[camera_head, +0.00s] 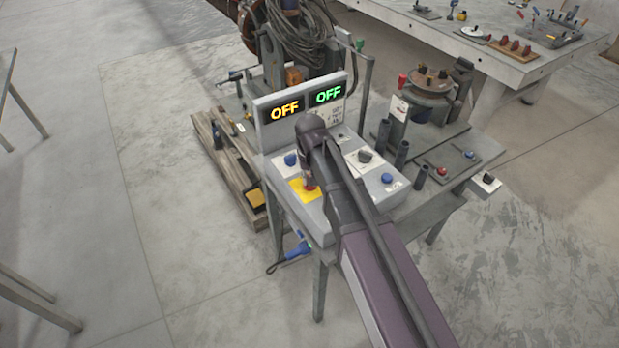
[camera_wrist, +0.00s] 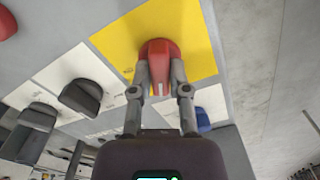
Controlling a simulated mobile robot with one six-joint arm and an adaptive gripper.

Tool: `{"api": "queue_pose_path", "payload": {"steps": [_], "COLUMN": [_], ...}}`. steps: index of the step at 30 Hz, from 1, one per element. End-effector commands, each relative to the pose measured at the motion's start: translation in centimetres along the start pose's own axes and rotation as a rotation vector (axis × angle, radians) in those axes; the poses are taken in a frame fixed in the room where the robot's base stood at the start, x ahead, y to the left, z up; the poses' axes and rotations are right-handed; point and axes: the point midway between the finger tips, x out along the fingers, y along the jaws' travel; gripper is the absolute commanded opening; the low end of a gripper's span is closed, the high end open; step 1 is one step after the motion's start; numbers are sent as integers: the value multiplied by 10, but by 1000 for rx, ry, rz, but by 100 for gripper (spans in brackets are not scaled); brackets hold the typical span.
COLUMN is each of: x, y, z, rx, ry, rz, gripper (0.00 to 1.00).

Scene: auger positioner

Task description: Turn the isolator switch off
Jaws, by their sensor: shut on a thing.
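The isolator switch is a red rotary knob (camera_wrist: 158,47) on a yellow plate (camera_wrist: 118,42) in the wrist view. Its narrow grip, with a white mark, lies between my fingers and points down the picture. My gripper (camera_wrist: 160,76) is shut on this grip, one finger on each side. In the head view the red knob (camera_head: 310,187) shows on the yellow plate (camera_head: 301,194) at the near left of the sloped control box, partly hidden by my arm. Two displays on the box read OFF, one orange (camera_head: 285,108) and one green (camera_head: 328,94).
A blue button (camera_head: 291,160), a dark knob (camera_head: 365,156) and another blue button (camera_head: 387,178) sit close by on the box. A clamped round workpiece (camera_head: 432,82) stands behind right. A wooden pallet (camera_head: 222,165) lies left; open floor surrounds the bench.

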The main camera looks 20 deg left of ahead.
Motion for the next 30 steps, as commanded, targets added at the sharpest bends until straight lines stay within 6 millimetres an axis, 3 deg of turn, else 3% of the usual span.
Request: {"api": "queue_pose_path", "payload": {"steps": [15,30], "x": [0,0], "y": [1,1], "z": [1,1], "rx": [-376,-437], "ry": [-2,-2], "rz": [1,2], "gripper": [0,0]}}
